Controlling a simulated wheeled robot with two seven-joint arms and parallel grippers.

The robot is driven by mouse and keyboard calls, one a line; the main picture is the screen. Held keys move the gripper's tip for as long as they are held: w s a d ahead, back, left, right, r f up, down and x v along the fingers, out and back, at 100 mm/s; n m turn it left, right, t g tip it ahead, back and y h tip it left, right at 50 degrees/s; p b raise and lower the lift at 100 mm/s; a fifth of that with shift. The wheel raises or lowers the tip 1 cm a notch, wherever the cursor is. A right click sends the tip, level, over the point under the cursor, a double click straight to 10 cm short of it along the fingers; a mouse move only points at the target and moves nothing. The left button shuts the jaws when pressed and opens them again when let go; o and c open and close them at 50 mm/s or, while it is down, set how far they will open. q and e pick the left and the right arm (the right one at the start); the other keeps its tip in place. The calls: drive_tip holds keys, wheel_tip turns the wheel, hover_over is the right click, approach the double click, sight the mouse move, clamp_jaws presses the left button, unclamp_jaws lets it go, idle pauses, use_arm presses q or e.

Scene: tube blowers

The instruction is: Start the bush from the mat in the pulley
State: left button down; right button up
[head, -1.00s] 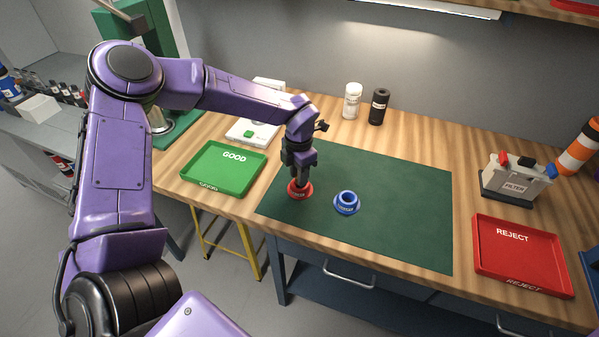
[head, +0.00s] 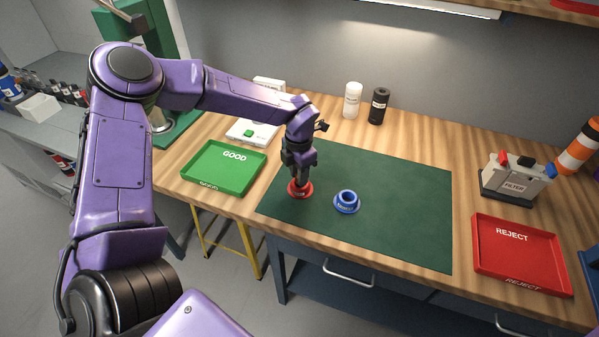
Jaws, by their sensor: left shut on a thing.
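My left gripper (head: 300,181) points down over the near left part of the green mat (head: 400,215). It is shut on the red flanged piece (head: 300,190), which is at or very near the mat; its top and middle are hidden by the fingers. A blue flanged piece (head: 347,203) with an open round hole stands upright on the mat, just right of the red one and apart from it. I cannot tell for sure which of the two is the bush or the pulley. My right gripper is out of view.
A green GOOD tray (head: 207,178) lies left of the mat, a red REJECT tray (head: 507,262) right of it. A white bottle (head: 352,101) and a black bottle (head: 378,106) stand behind. A FILTER box (head: 513,182) is at the right. The mat's right half is clear.

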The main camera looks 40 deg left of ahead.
use_arm(q)
drive_tip(key=shift+f+b, duration=0.4)
drive_tip(key=shift+f, duration=0.3)
drive_tip(key=c, duration=0.8)
unclamp_jaws()
wheel_tip(320, 180, up, 11)
drive_tip(key=shift+f+b, duration=0.2)
drive_tip(key=shift+b, duration=0.85)
drive_tip(key=shift+r, duration=0.1)
